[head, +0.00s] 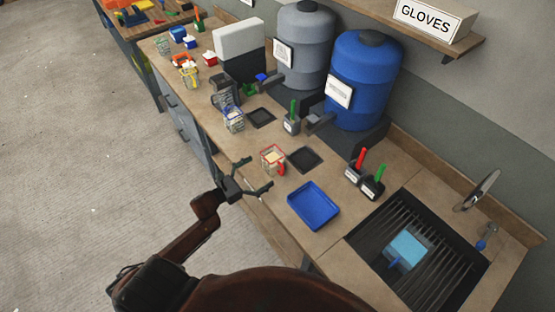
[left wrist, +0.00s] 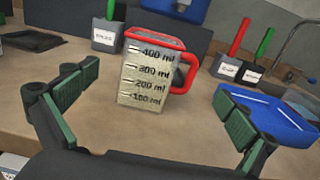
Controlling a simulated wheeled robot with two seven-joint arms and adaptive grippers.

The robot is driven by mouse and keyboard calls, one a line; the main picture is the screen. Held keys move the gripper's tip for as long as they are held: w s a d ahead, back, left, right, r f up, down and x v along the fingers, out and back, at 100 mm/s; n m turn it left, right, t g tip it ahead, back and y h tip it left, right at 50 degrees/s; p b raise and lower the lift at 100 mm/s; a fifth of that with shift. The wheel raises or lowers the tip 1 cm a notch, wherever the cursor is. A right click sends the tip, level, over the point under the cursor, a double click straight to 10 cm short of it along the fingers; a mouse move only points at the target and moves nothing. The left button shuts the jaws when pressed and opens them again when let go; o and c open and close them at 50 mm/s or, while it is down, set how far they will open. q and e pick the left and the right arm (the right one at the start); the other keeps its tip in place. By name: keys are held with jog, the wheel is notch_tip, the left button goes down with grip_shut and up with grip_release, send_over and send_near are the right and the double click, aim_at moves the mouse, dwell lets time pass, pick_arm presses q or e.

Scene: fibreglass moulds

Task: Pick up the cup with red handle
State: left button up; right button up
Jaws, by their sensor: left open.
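The cup with the red handle (head: 271,158) stands upright on the bench near its front edge, between a dark square mat and the blue tray. In the left wrist view the cup (left wrist: 151,72) is a clear measuring cup with a red rim, ml marks and its handle on the right. My left gripper (head: 249,176) is open and empty, just in front of the cup and apart from it. In the left wrist view the open fingers of the gripper (left wrist: 160,115) stand wide on either side, with the cup beyond them. My right gripper is not in view.
A blue tray (head: 313,205) lies close to the cup's right. A dark mat (head: 305,159) lies behind it. A cup with a blue handle (head: 233,119) stands farther left. Grey and blue drums (head: 362,80) stand behind. A grated sink (head: 420,250) is at right.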

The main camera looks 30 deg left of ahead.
aim_at(268, 167)
pick_arm(q)
jog(key=p+x, duration=0.1)
jog(key=x, duration=0.3)
jog(key=shift+w+d, duration=0.25)
jog(key=shift+d, duration=0.05)
jog(key=shift+x, duration=1.1)
jog(key=shift+w+f, duration=0.15)
jog(key=shift+w, duration=0.1)
jog(key=c, duration=1.7)
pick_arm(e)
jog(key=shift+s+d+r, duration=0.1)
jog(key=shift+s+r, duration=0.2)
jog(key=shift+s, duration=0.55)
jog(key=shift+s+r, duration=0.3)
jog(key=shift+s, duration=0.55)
